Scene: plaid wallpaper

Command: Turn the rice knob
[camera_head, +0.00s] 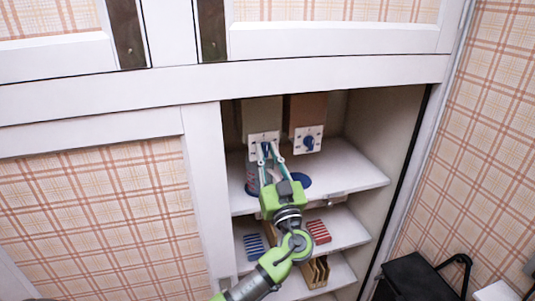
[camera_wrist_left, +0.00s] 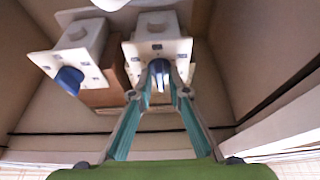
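Two dispensers hang side by side under the top of an open cupboard, each with a white front plate and a blue knob. My left gripper (camera_head: 266,155) reaches up to the left dispenser (camera_head: 262,115). Its two fingertips lie on either side of that dispenser's blue knob (camera_wrist_left: 158,68) and appear to be closed on it. The second knob (camera_head: 309,143), on the brown dispenser (camera_head: 306,112), is free; it also shows at the left of the left wrist view (camera_wrist_left: 70,79). No label shows which one is rice. My right gripper is out of view.
Below is a white shelf (camera_head: 350,173) with a round blue item (camera_head: 304,181) partly behind my gripper. Lower shelves hold red packets (camera_head: 318,231), blue packets (camera_head: 254,246) and tan upright pieces (camera_head: 317,271). A black bin (camera_head: 412,278) stands at lower right.

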